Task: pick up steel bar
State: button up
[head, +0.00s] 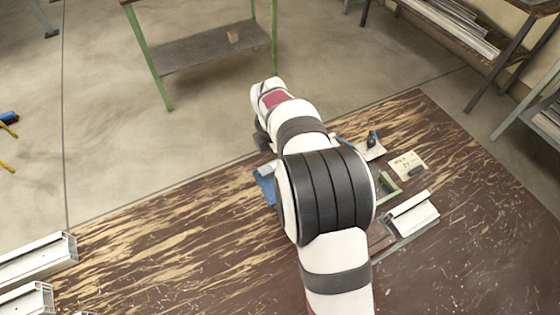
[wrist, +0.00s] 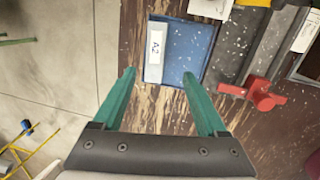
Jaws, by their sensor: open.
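A pale grey block with a white "A2" label (wrist: 154,52) lies along the left side of a blue tray (wrist: 190,52). It looks like the steel bar, but I cannot be sure. In the head view, the pale block (head: 266,171) and blue tray (head: 264,190) show beside my arm, which hides part of them. My gripper (wrist: 159,76) is open, with two green fingers apart and nothing between them. The fingertips point toward the tray's near edge, and the block lies beyond them in the picture. My arm hides the fingers in the head view.
A red clamp handle (wrist: 260,94) sits on a dark grey rail (wrist: 246,45) right of the tray. A white profile (head: 414,215), a green-handled part (head: 388,183) and a written card (head: 407,163) lie right of my arm. White profiles (head: 38,258) lie at left.

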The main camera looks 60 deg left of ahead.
aim_at(267, 171)
jog(key=f, duration=0.2)
jog(key=a+f, duration=0.1)
jog(key=f, duration=0.1)
jog(key=w+f, duration=0.1)
jog(key=f, duration=0.2)
jog(key=shift+w+a, duration=0.1)
jog(key=shift+a, duration=0.3)
jog(key=shift+r, duration=0.1)
grip_shut()
